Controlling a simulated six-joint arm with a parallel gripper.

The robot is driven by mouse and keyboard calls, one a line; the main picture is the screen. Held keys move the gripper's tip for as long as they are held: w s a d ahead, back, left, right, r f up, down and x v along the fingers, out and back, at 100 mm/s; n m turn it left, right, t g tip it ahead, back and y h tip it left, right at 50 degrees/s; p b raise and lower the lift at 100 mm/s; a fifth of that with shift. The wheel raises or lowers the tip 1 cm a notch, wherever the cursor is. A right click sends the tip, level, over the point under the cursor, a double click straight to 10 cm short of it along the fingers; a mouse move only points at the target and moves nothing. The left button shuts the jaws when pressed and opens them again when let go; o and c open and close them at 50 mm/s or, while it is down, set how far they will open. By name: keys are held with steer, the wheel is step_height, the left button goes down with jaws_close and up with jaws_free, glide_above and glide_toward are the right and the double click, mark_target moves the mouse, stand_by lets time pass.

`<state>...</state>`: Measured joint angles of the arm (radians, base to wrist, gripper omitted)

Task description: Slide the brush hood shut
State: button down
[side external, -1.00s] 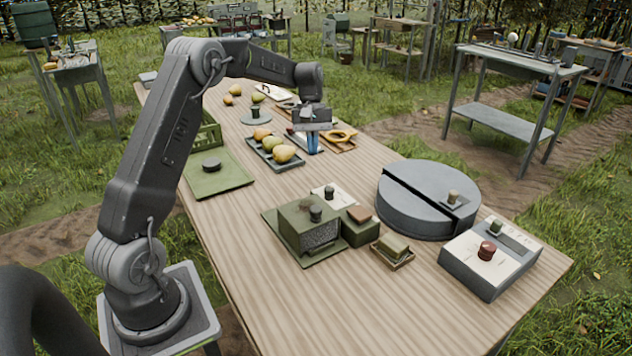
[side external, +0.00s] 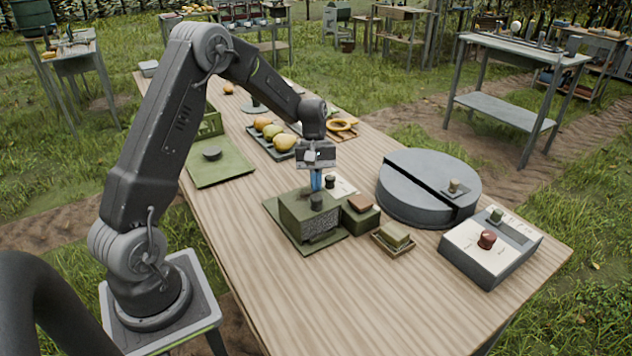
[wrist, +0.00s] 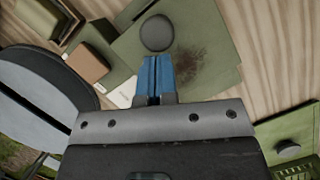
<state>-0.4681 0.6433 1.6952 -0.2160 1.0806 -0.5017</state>
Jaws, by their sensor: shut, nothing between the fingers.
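The brush hood (side external: 296,217) is a green box with a dark round knob (side external: 317,201) on top, standing on a flat green base plate (side external: 290,240). A dark, rough-textured face shows on its front side. My gripper (side external: 316,185) points down with its blue fingers shut and empty, right by the knob on its far side. In the wrist view the knob (wrist: 157,33) lies just beyond the fingertips (wrist: 157,60); I cannot tell whether they touch. A dark smudge (wrist: 190,68) marks the green surface beside the fingers.
A green block with a brown top (side external: 360,209) and a small sponge-like block on a tray (side external: 393,237) stand right of the hood. A round grey drum (side external: 420,177) and a control box with a red knob (side external: 487,250) stand farther right. A fruit tray (side external: 268,150) lies behind.

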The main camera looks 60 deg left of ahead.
mark_target(324, 211)
steer(key=shift+d, duration=1.55)
